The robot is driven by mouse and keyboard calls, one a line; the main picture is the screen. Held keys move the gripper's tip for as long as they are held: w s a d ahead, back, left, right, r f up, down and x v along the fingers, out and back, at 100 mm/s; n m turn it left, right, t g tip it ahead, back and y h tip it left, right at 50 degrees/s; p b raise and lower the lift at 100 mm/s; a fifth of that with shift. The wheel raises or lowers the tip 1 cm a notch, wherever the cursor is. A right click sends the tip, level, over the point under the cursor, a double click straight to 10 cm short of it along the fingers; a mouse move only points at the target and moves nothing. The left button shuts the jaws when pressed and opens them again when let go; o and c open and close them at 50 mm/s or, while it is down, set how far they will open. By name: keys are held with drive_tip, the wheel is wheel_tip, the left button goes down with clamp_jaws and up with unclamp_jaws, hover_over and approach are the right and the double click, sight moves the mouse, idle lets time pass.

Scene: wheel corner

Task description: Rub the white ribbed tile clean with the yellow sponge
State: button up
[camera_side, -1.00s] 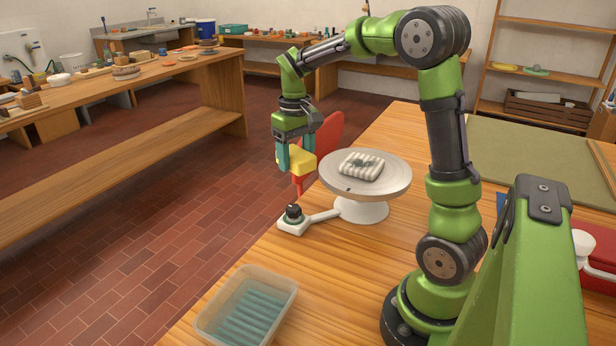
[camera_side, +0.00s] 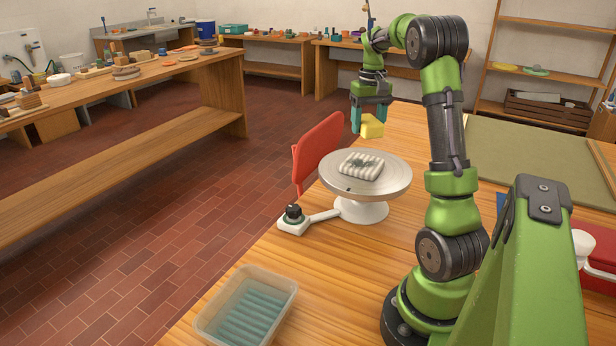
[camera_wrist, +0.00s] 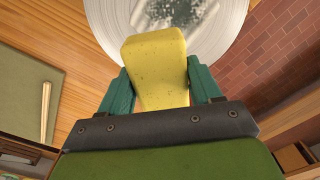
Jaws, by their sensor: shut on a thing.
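The yellow sponge (camera_side: 371,127) is held between the teal fingers of my gripper (camera_side: 369,122), in the air above and behind the wheel. In the wrist view the sponge (camera_wrist: 157,66) fills the space between both fingers of my gripper (camera_wrist: 162,85). The white ribbed tile (camera_side: 361,167) lies on the round grey wheel head (camera_side: 397,180), with a dark smudge on its ribs. In the wrist view the tile (camera_wrist: 180,12) shows partly beyond the sponge, blurred and with dark greenish marks. The sponge is apart from the tile.
A red upright panel (camera_side: 318,152) stands behind the wheel. A white base with a black knob (camera_side: 293,214) is joined to the wheel's left side. A clear tub of water (camera_side: 282,289) stands at the front. A green mat (camera_side: 540,160) lies at the right.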

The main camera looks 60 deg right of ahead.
sight(360, 173)
drive_tip(key=shift+f, duration=2)
drive_tip(key=shift+a+f, duration=0.3)
drive_tip(key=shift+f, duration=0.35)
drive_tip(key=shift+a+f, duration=0.3)
drive_tip(key=shift+f, duration=0.35)
drive_tip(key=shift+c, duration=0.4)
drive_tip(key=shift+a, duration=4.4)
drive_tip(key=shift+d, duration=5)
drive_tip(key=shift+s, duration=1.15)
drive_tip(key=shift+a, duration=4.9)
drive_tip(key=shift+d, duration=4.9)
drive_tip(key=shift+r, duration=4.1)
